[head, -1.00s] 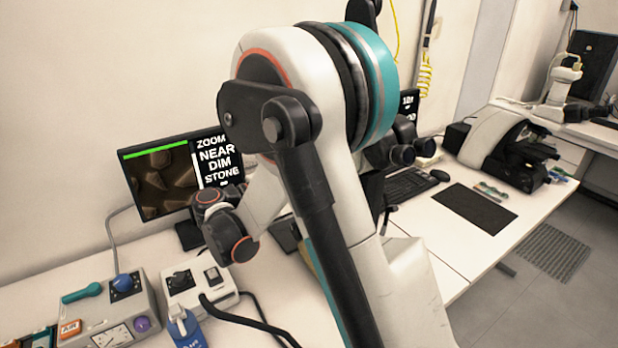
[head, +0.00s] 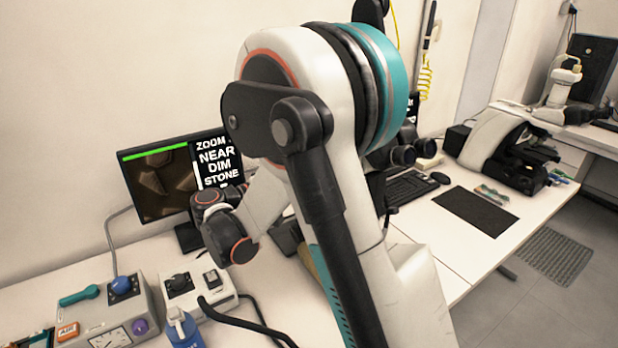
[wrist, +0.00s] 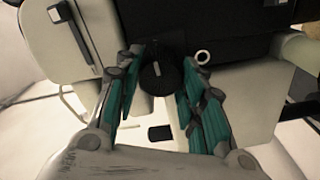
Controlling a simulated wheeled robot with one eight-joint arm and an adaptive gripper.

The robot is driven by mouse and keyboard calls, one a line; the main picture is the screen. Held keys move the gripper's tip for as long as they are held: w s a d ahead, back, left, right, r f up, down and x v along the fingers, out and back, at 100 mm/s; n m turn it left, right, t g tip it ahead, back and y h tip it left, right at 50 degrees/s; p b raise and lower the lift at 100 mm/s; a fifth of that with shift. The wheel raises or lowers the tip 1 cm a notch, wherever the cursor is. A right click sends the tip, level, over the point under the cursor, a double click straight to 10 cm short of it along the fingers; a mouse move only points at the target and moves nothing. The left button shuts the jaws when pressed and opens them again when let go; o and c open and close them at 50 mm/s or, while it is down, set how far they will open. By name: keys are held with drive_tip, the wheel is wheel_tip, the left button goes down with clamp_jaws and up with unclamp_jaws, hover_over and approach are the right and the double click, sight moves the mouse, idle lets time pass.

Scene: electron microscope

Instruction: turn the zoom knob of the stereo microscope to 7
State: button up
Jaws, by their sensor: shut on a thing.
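In the wrist view, a round black knob (wrist: 157,78) with a light pointer line sits on the dark body of the microscope (wrist: 215,42). My gripper (wrist: 161,62) has its teal fingers on either side of the knob and is shut on it. The number the knob points to cannot be read. In the head view my arm hides the gripper, the knob and most of the stereo microscope; its black eyepieces (head: 402,155) show to the right of the arm. A monitor (head: 165,180) behind shows stone shapes beside the words ZOOM, NEAR, DIM, STONE.
A control box (head: 105,310) with a blue knob and a teal lever, a white box (head: 205,290) with a cable, and a blue bottle (head: 183,327) stand at the front left. A keyboard (head: 412,187), dark mat (head: 476,212) and another microscope (head: 510,145) are at right.

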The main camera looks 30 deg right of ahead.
drive_tip(key=shift+m, duration=0.3)
drive_tip(key=o, duration=1)
drive_tip(key=shift+o, duration=0.2)
drive_tip(key=a, duration=1.2)
drive_tip(key=shift+s, duration=0.2)
